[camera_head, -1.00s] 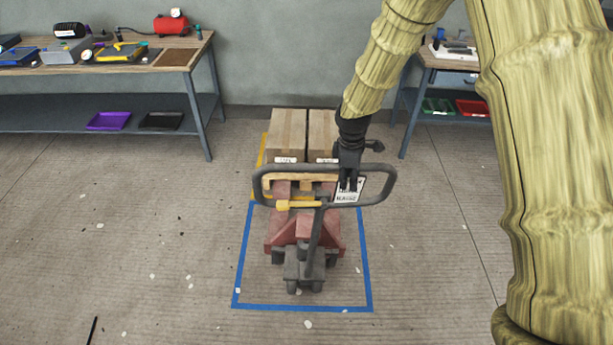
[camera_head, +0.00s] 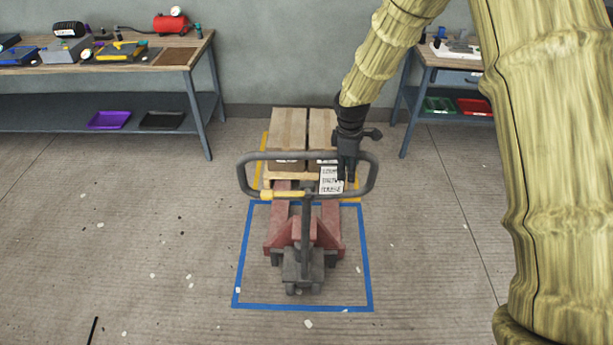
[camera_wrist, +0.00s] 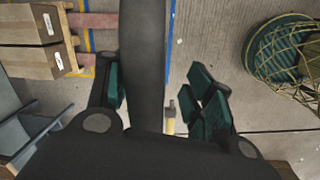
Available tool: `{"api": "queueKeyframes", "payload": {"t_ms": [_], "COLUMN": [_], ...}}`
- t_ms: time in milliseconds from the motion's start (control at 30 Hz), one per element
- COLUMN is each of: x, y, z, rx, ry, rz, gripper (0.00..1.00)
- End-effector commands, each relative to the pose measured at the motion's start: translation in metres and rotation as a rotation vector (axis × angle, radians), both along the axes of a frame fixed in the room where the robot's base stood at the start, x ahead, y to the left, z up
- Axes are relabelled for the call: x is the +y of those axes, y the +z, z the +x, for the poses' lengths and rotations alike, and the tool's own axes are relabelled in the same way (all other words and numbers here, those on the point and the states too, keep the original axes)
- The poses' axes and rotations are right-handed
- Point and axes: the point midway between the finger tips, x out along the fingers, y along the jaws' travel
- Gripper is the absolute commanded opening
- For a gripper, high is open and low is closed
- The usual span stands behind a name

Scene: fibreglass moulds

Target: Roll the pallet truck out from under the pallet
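The red pallet truck (camera_head: 279,235) stands inside a blue floor outline, its dark wheel end towards me. Its forks run back to the wooden pallet (camera_head: 267,184), where their far ends are hidden. The pallet bears cardboard boxes (camera_head: 288,128). The truck's grey loop handle (camera_head: 241,180) stands up with a yellow lever and a white sign. My gripper (camera_head: 347,172) is at the right part of the loop. In the wrist view, the handle bar (camera_wrist: 142,60) runs between the spread fingers, close to the left one; a gap shows before the right one.
The blue outline (camera_head: 300,307) encloses bare floor in front of the truck. A yellow outline (camera_head: 263,155) borders the pallet. Workbenches stand at the back left (camera_head: 185,45) and back right (camera_head: 432,62).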

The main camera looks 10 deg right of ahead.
Motion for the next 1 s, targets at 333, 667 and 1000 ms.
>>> {"api": "queueKeyframes", "payload": {"t_ms": [333,667,1000], "x": [-0.008,-0.013,-0.013], "y": [0.027,0.049,0.063], "z": [0.047,0.08,0.077], "rx": [-0.02,-0.04,-0.035], "ry": [-0.025,-0.04,-0.043], "rz": [-0.01,-0.017,-0.016], "gripper": [0.52,0.52,0.52]}}
